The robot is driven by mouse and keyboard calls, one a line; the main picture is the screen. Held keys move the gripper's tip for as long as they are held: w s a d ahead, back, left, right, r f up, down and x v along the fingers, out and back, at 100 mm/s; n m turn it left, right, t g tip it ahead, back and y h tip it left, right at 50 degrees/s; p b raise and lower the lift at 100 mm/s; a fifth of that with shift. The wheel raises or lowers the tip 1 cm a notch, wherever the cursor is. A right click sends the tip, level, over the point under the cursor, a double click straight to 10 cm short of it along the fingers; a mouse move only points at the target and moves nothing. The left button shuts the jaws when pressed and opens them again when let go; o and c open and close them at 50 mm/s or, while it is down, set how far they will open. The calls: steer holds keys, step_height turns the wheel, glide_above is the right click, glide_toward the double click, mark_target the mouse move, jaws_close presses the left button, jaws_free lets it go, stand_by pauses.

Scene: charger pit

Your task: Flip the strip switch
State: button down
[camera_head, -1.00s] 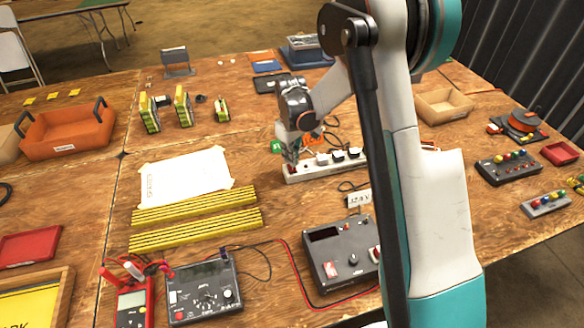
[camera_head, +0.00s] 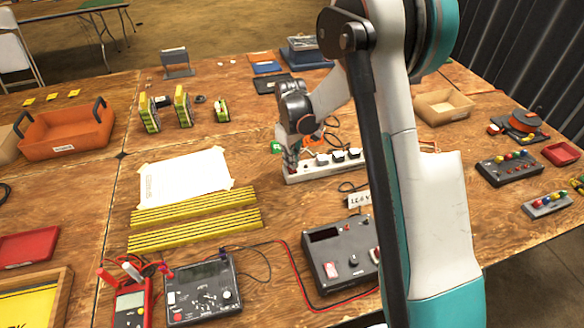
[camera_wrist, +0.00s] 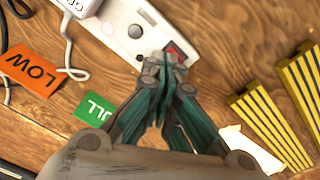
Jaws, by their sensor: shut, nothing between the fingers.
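The white power strip (camera_head: 325,168) lies on the wooden table near the middle of the head view, with several plugs in it. In the wrist view the strip (camera_wrist: 118,28) runs to the upper edge. Its red switch (camera_wrist: 176,52) shows at the strip's near end, right beside my fingertips and partly covered by them. My gripper (camera_wrist: 168,68) is shut and empty, with its tips at the switch; whether they touch it I cannot tell. In the head view my gripper (camera_head: 291,163) is at the strip's left end and hides the switch there.
An orange LOW card (camera_wrist: 30,70) and a green card (camera_wrist: 94,108) lie beside the strip. Yellow-black bars (camera_head: 195,218) lie to the left. A dark power supply box (camera_head: 338,258) stands in front, and a white plug (camera_wrist: 78,8) with cable sits on the strip.

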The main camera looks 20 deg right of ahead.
steer(key=shift+r+p, duration=1.95)
steer(key=shift+r, duration=1.55)
